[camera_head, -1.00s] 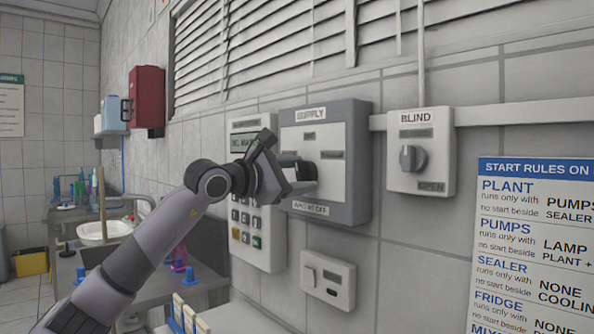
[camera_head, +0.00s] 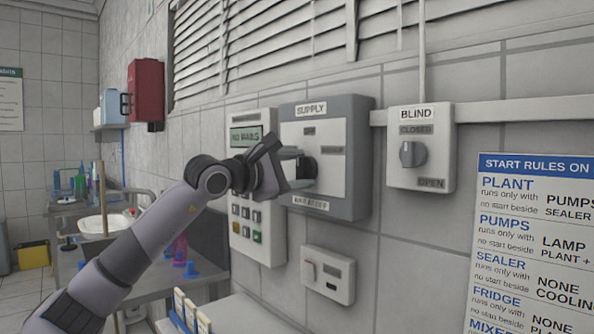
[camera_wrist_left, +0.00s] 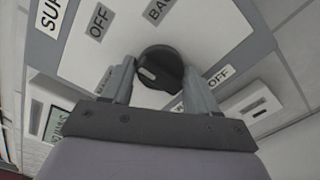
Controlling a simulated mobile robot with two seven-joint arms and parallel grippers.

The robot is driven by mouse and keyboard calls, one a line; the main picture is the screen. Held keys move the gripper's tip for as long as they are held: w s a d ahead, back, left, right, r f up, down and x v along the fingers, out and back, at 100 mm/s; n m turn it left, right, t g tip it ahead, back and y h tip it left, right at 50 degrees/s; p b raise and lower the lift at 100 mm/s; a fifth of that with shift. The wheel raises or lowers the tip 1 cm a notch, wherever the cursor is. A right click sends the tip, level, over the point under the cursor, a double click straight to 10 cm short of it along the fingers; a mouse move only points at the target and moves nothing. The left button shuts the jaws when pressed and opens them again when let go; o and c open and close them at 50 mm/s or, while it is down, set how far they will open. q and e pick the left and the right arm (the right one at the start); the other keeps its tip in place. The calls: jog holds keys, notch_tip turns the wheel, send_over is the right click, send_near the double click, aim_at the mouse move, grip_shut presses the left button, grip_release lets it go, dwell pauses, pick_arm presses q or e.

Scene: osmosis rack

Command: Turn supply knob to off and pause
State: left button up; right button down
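The supply panel (camera_head: 340,190) is a grey box with a white face on the wall, with an OFF label at the top of the face. Its dark round supply knob (camera_head: 307,168) shows beside my left fingertips in the head view. In the left wrist view the knob (camera_wrist_left: 160,68) has a short white mark on its left side; which label it points to is not certain. My left gripper (camera_head: 291,168) is at the knob, its two fingers apart on either side of it (camera_wrist_left: 160,82). Firm contact cannot be seen. My right gripper is out of view.
A keypad panel with a small display (camera_head: 246,137) reading NO MAINS is left of the supply panel. A BLIND knob box (camera_head: 421,170) is to the right. A small switch box (camera_head: 328,276) is below. A rules sign (camera_head: 535,250) hangs at lower right.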

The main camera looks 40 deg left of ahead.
aim_at(297, 171)
pick_arm(q)
jog(key=o, duration=0.3)
jog(key=shift+s+a+f+b, duration=0.1)
jog(key=shift+s+f+b, duration=0.05)
jog(key=shift+s+b, duration=0.3)
jog(key=s+b, duration=0.1)
jog(key=s, duration=0.1)
jog(key=s+b, duration=0.1)
jog(key=s, duration=0.1)
jog(key=shift+s+a, duration=0.2)
jog(key=shift+s, duration=0.1)
jog(key=shift+s+b, duration=0.4)
jog(key=shift+s, duration=0.45)
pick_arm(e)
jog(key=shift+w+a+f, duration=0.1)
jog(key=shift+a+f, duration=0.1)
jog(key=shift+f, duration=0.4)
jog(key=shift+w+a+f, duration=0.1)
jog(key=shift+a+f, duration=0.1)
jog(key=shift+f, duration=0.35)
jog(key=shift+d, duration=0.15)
